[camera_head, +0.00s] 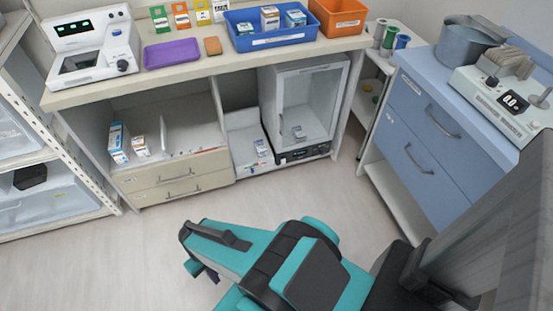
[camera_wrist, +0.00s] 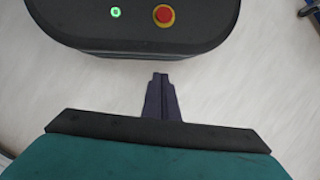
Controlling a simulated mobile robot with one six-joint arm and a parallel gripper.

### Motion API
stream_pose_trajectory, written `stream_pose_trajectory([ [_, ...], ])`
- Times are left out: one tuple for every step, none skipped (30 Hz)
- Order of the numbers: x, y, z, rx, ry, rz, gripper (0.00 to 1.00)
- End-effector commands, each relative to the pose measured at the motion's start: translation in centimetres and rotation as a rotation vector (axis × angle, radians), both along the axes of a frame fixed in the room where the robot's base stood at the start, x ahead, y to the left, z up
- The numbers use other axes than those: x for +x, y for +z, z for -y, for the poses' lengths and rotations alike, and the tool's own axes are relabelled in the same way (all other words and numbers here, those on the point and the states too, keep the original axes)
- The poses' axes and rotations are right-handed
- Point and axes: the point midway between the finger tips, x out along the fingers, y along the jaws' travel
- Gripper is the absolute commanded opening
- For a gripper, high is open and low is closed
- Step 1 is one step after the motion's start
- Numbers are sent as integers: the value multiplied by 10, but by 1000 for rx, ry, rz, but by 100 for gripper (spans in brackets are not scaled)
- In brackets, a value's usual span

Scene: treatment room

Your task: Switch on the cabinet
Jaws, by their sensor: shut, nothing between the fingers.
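The cabinet (camera_head: 303,100) is a white box with a clear front. It stands low under the beige bench, right of the drawers, with small packets inside. A black control strip (camera_head: 303,154) with a small display runs along its bottom front; the display is too small to read. My gripper (camera_wrist: 160,77) is shut and empty in the wrist view, over pale floor. In the head view my teal arm is low in the middle, well in front of the cabinet and apart from it; the fingertips are mostly hidden under it.
The beige bench (camera_head: 200,68) holds a white device (camera_head: 92,47), a purple tray (camera_head: 172,53), a blue bin (camera_head: 270,38) and an orange bin (camera_head: 337,17). A blue drawer unit (camera_head: 421,140) stands right, a white rack (camera_head: 60,135) left. The floor (camera_head: 120,255) before the cabinet is clear.

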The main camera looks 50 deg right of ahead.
Motion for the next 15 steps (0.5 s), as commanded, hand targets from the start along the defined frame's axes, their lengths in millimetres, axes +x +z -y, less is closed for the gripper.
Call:
stream_pose_trajectory([
  [12, -4, -8, 24, -31, 30, 0],
  [19, -5, -13, 40, -52, 49, 0],
  [29, -7, -19, 61, -83, 75, 0],
  [38, -10, -23, 75, -107, 96, 0],
  [46, -12, -26, 90, -133, 114, 0],
  [58, -15, -28, 108, -171, 141, 0],
  [67, -18, -29, 122, -202, 161, 0],
  [76, -21, -30, 135, -235, 180, 0],
  [90, -25, -28, 152, -282, 209, 0],
  [100, -28, -27, 166, -319, 230, 0],
  [111, -30, -24, 178, -359, 252, 0],
  [126, -34, -19, 192, -409, 281, 0],
  [136, -36, -15, 203, -448, 301, 0],
  [146, -38, -10, 212, -485, 323, 0],
  [158, -41, -2, 223, -535, 347, 0],
])
